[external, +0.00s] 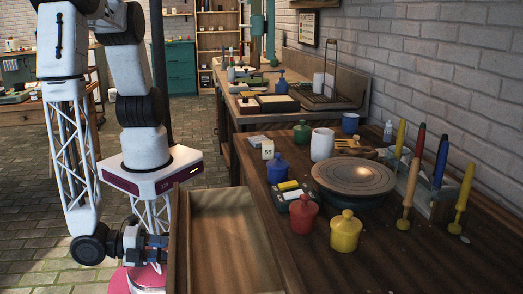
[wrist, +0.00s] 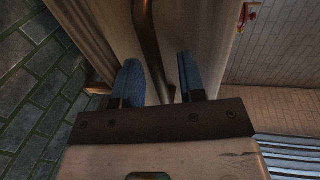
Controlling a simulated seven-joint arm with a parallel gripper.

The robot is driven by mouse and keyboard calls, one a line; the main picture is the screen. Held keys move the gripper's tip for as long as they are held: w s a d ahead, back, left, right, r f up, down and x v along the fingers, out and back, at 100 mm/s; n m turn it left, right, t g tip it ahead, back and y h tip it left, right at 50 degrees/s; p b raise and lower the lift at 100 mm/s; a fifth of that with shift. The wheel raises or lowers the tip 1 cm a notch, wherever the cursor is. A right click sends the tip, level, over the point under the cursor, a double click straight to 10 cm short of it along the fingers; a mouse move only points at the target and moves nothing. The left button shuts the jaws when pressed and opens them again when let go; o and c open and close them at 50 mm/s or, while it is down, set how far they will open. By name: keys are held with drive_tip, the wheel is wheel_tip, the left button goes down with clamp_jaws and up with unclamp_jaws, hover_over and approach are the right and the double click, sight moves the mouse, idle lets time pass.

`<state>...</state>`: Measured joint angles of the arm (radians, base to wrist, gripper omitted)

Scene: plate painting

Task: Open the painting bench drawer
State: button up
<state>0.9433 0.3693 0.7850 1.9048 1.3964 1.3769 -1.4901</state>
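The painting bench (external: 400,240) stands at the right in the external view. Its wooden drawer (external: 228,240) is pulled out towards the left, with its bare, empty-looking interior showing. My gripper (external: 157,243) is low at the drawer's outer left side, which hides part of it. In the wrist view my gripper (wrist: 158,82) has its two blue fingers apart, with a dark metal handle bar (wrist: 147,35) running between them. Gaps show between the bar and both fingers. The handle is hidden in the external view.
On the bench top are a round turntable (external: 352,178), a red jar (external: 304,214), a yellow jar (external: 345,232), a white cup (external: 321,144) and several upright coloured tools. A brick wall (external: 440,70) bounds the right. Paved floor (external: 35,200) lies open at the left.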

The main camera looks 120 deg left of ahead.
drive_tip(key=v, duration=0.7)
drive_tip(key=shift+s+d, duration=0.2)
idle(0.8)
drive_tip(key=w+a+r+n+g+h, duration=0.1)
drive_tip(key=w+a+r+n+g, duration=0.1)
drive_tip(key=a+r+g, duration=0.4)
drive_tip(key=w+a+r+n+g, duration=0.1)
drive_tip(key=a+r+n, duration=0.1)
drive_tip(key=a+r, duration=0.75)
drive_tip(key=w+a+r+n+g+h, duration=0.15)
drive_tip(key=a+r+g, duration=0.3)
drive_tip(key=r, duration=0.55)
drive_tip(key=s+a+r+n+t+h, duration=0.1)
drive_tip(key=s+a+r+h, duration=0.3)
drive_tip(key=s+a+r, duration=0.3)
drive_tip(key=s+a+r+n+t+h, duration=0.2)
drive_tip(key=s+a+r+h, duration=0.2)
drive_tip(key=s+a+r, duration=0.3)
drive_tip(key=a+r, duration=0.3)
drive_tip(key=r, duration=0.2)
drive_tip(key=shift+s+r+h, duration=0.15)
drive_tip(key=shift+s+h, duration=0.05)
drive_tip(key=shift+h, duration=0.15)
